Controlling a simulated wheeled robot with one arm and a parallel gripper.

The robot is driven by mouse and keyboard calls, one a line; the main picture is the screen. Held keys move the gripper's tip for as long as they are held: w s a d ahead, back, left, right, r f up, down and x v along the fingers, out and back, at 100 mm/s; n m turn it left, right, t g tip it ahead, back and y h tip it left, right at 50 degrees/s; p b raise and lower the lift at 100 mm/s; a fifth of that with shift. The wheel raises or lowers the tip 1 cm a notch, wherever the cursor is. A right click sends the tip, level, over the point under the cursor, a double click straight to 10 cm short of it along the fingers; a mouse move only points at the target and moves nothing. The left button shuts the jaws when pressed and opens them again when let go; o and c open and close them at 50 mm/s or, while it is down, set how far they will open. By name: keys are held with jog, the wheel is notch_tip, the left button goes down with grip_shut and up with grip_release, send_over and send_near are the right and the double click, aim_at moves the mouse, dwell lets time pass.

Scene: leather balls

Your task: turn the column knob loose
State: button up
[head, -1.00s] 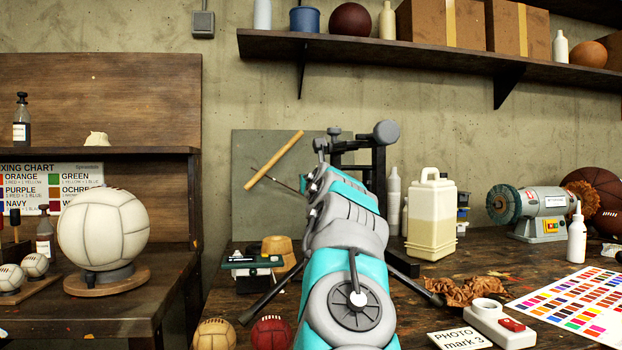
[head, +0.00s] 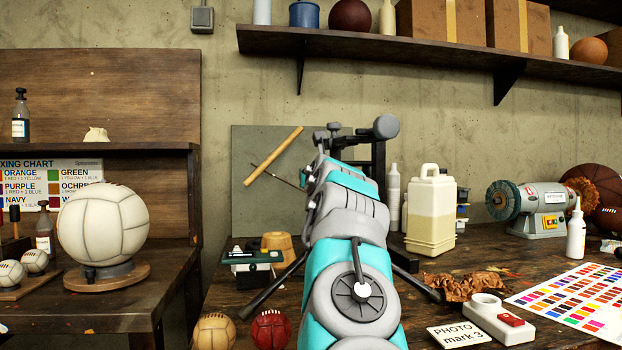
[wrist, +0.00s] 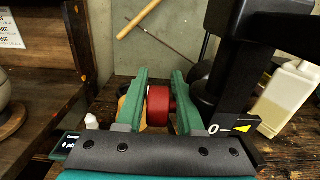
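The red column knob (wrist: 158,106) shows in the wrist view, on the left side of the black column (wrist: 232,80). The column bears a white 0 mark and a yellow pointer. My gripper (wrist: 161,74) has its two green fingers on either side of the knob. A narrow dark gap shows between the knob and the right finger; the left finger looks very close to the knob, and I cannot tell if it touches. In the head view the black column (head: 379,165) stands behind my arm. The knob and fingertips are hidden there.
A translucent jug (head: 431,215) stands right of the column, also in the wrist view (wrist: 285,98). Dark splayed legs (head: 272,286) reach over the bench. A wooden rod (head: 273,156) shows against the grey board behind. Two small balls (head: 271,330) lie at the front.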

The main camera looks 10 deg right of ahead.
jog(key=s+b, duration=0.3)
jog(key=s, duration=0.4)
jog(key=shift+s, duration=0.25)
